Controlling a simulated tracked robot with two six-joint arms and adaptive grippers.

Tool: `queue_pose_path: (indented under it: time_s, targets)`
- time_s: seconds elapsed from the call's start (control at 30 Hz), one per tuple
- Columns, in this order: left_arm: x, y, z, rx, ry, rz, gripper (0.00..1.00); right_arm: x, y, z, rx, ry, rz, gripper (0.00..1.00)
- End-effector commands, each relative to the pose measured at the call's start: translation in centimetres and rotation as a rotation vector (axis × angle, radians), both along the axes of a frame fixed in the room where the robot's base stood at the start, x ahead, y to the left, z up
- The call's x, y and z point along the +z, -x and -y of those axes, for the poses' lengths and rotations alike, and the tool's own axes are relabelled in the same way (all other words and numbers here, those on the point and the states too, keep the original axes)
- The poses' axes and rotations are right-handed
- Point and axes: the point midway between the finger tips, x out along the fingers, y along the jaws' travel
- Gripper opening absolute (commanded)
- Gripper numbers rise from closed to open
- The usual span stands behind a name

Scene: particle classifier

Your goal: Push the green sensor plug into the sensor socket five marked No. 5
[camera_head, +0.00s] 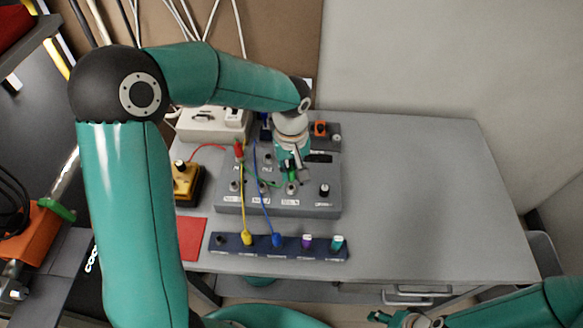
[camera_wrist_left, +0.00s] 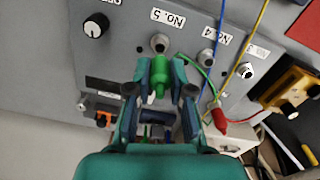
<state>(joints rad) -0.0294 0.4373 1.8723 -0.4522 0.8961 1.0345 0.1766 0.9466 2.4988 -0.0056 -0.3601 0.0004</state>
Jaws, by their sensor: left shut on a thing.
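My left gripper (camera_head: 292,174) is shut on the green sensor plug (camera_wrist_left: 159,78) above the grey classifier box (camera_head: 270,205). In the left wrist view the plug sits between the fingertips (camera_wrist_left: 159,86), its end close to the metal socket marked No. 5 (camera_wrist_left: 160,43). I cannot tell whether plug and socket touch. The No. 5 socket also shows in the head view (camera_head: 291,189), just below the gripper. A green cable (camera_wrist_left: 196,67) runs from the plug toward the right. My right gripper (camera_head: 385,317) is at the bottom edge; its finger state is unclear.
The No. 4 socket (camera_wrist_left: 206,57) and a black knob (camera_wrist_left: 96,25) flank No. 5. Yellow and blue cables cross the box to a dark plug strip (camera_head: 261,251). A yellow device (camera_head: 187,184) and red mat (camera_head: 192,239) lie left. The table's right side (camera_head: 430,200) is clear.

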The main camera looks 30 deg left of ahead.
Motion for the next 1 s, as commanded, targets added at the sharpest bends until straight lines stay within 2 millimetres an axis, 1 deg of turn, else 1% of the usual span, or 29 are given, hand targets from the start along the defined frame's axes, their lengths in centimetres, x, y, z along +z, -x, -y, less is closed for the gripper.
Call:
queue_pose_path:
  time_s: [0.03, 0.2, 0.73, 1.0]
  targets:
    - [-0.66, 0.0, -0.01, 0.0, 0.0, 0.0, 0.0, -0.62, 0.0, 0.0, 0.0, 0.0, 0.0, 0.5]
    - [-1.13, 0.0, -0.01, 0.0, 0.0, 0.0, 0.0, -1.03, 0.0, 0.0, 0.0, 0.0, 0.0, 0.5]
    - [-1.09, -0.01, 0.0, 0.0, 0.0, 0.0, 0.0, -0.99, 0.01, -0.01, 0.0, 0.0, 0.0, 0.5]
    - [-1.13, 0.0, 0.0, 0.0, 0.0, 0.001, 0.0, -1.39, 0.01, 0.0, 0.0, 0.0, 0.0, 0.5]
